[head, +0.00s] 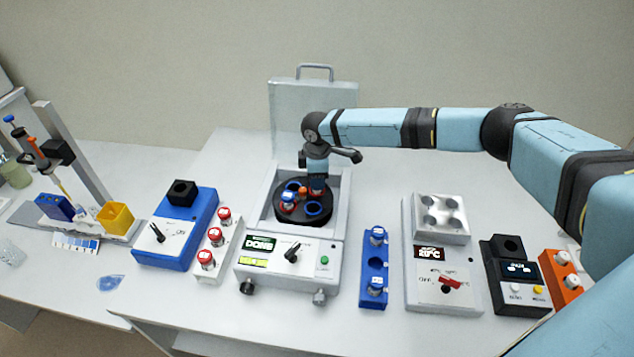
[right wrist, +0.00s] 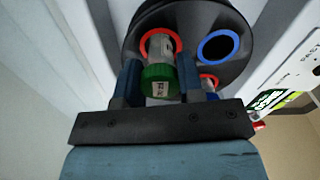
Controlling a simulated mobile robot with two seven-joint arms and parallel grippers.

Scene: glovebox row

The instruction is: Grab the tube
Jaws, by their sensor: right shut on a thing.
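A tube with a green cap (right wrist: 160,84) and a pale body is between the fingers of my right gripper (right wrist: 160,88) in the right wrist view. The gripper is shut on it. The tube's lower end is at a red-ringed hole of the dark round rotor (right wrist: 228,75); I cannot tell how deep it sits. In the head view my right gripper (head: 317,188) points down into the open centrifuge (head: 340,210), over the rotor (head: 303,221), and hides the held tube. Another tube (head: 288,202) stands in the rotor's left side. My left gripper is not in view.
The centrifuge's raised lid (head: 290,110) stands behind my wrist. A white rack (head: 213,248) with red-capped tubes and a blue rack (head: 374,270) flank the centrifuge. A heater block (head: 437,262) stands to the right. The table behind the heater block is clear.

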